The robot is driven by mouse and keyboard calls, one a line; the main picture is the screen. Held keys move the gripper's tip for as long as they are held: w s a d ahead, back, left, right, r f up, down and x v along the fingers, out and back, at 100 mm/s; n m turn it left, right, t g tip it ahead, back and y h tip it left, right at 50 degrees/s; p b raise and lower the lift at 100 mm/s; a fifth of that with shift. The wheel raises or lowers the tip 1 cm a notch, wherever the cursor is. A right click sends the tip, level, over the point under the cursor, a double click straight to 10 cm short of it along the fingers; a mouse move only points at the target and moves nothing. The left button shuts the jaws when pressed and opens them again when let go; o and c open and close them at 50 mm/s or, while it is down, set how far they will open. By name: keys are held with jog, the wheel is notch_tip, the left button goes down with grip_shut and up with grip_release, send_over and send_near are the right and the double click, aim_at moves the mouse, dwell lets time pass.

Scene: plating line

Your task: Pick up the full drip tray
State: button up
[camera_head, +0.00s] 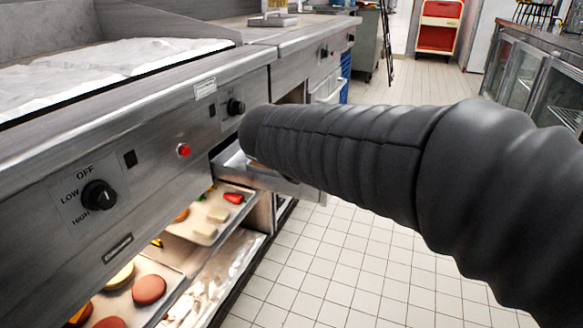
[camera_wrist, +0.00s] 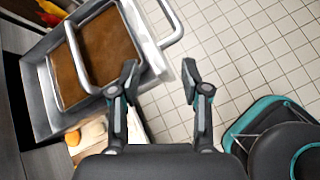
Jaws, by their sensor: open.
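The drip tray (camera_wrist: 152,54) is a metal pan filled with brown liquid, at the upper left of the wrist view. Two bent metal bar handles (camera_wrist: 178,30) show on it, one at its right and one crossing its left part. It sits within a larger metal drawer or housing (camera_wrist: 38,108). My gripper (camera_wrist: 160,82) is open and empty, with its left finger beside the tray's near right corner and its right finger over the floor. I cannot tell whether the left finger touches. In the head view, the pulled-out metal drawer (camera_head: 292,187) is partly hidden by my arm.
Shelves under the counter hold trays (camera_head: 203,229) of food and patties. A control panel with knobs (camera_head: 99,195) and a red button (camera_head: 184,151) is above. The tiled floor (camera_head: 330,260) to the right is clear. A glass-fronted counter (camera_head: 530,80) stands at far right.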

jog(key=w+a+n+t, duration=0.3)
jog(key=w+a+n, duration=0.2)
jog(key=a+n, duration=0.45)
jog(key=shift+m, duration=0.55)
jog(key=w+f, duration=0.1)
jog(key=w, duration=0.1)
jog(key=w+f+b, duration=0.1)
jog(key=w, duration=0.1)
jog(key=w+d+b, duration=0.1)
jog(key=w, duration=0.2)
jog(key=shift+d+f, duration=0.1)
jog(key=shift+f, duration=0.3)
jog(key=shift+a+b+x, duration=0.15)
jog(key=shift+b+x, duration=0.05)
jog(key=shift+x, duration=1.15)
jog(key=shift+a+b+x, duration=0.2)
jog(key=shift+x, duration=1.1)
jog(key=shift+w, duration=0.15)
grip_shut()
